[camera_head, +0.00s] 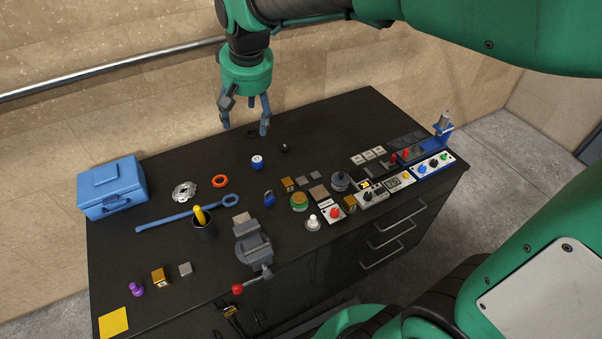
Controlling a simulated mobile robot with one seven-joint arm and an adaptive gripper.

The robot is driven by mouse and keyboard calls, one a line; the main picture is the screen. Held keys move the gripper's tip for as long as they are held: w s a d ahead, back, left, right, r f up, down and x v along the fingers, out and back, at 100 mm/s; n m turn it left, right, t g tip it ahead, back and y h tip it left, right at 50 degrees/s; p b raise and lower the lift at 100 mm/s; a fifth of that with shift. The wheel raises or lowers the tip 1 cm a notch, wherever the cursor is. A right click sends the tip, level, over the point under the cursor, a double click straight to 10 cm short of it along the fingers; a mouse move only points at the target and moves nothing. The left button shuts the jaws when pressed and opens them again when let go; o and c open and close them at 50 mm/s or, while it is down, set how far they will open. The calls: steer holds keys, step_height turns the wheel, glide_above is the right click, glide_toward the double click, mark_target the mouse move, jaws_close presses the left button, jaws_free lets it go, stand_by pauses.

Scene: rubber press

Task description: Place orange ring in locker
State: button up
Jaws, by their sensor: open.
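The orange ring (220,181) lies flat on the dark workbench, left of centre towards the back. A closed blue box (111,188) with a lid and a front handle stands at the bench's left end; I cannot tell whether it is the locker. Nothing else in view is clearly a locker. My gripper (245,128) hangs above the back of the bench, fingers pointing down. It is open and empty, up and to the right of the ring in the picture.
A silver perforated disc (185,191) lies between the blue box and the ring. Small blocks and control boxes crowd the right. The bench's back middle is mostly clear.

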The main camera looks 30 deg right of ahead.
steer(key=s+d+t, duration=0.2)
steer(key=s, duration=2.3)
steer(key=shift+d+f+n, duration=0.25)
steer(key=shift+f+n, duration=0.1)
steer(key=shift+n, duration=0.05)
steer(key=shift+f, duration=0.1)
step_height(320, 180, down, 13)
steer(key=b, duration=1.3)
steer(key=shift+f+b, duration=0.2)
steer(key=shift+b, duration=0.1)
